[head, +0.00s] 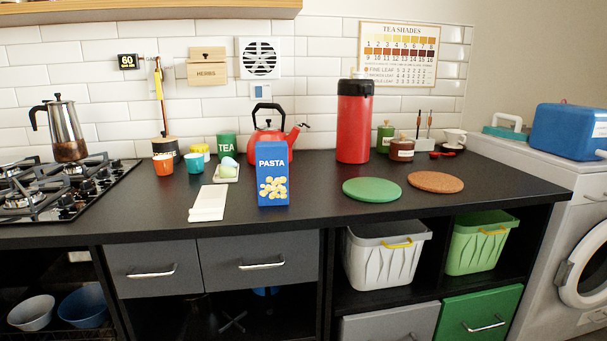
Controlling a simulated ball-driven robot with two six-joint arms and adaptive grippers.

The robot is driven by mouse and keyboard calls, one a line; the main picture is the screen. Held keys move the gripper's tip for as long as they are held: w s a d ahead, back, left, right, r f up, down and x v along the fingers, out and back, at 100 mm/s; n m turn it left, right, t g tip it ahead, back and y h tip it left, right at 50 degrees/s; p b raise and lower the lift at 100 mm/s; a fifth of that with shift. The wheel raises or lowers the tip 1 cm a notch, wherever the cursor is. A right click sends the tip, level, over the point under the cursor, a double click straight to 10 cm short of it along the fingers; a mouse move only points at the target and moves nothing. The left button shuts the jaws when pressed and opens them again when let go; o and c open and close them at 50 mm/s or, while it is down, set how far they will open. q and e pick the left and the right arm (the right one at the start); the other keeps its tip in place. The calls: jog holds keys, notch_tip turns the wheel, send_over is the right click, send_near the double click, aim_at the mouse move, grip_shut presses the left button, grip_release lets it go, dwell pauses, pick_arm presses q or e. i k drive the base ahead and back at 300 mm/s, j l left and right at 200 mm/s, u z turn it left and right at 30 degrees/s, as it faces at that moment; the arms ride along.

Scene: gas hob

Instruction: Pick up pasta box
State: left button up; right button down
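The blue pasta box (272,173) stands upright on the black counter (318,214), near its front edge. Its front shows the word PASTA and a picture of yellow pasta pieces. The red kettle (270,128) stands right behind it and is partly hidden by the box. Neither of my grippers shows in the head view.
A white slab-like item (208,203) lies left of the box, with a small tray (226,176) behind it. A green round mat (371,189) lies to the right. A tall red flask (354,122) stands behind the mat. The gas hob (60,200) is at far left.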

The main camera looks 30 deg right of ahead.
aim_at(271, 157)
jog(key=l+z, duration=0.15)
jog(key=z, duration=0.6)
jog(key=i+l+u, duration=0.15)
jog(key=l, duration=0.2)
jog(key=i+l+u, duration=0.2)
jog(key=l, duration=0.15)
jog(key=i+l+u, duration=0.15)
jog(key=l, duration=0.25)
jog(key=i+l+u, duration=0.15)
jog(key=l, duration=0.25)
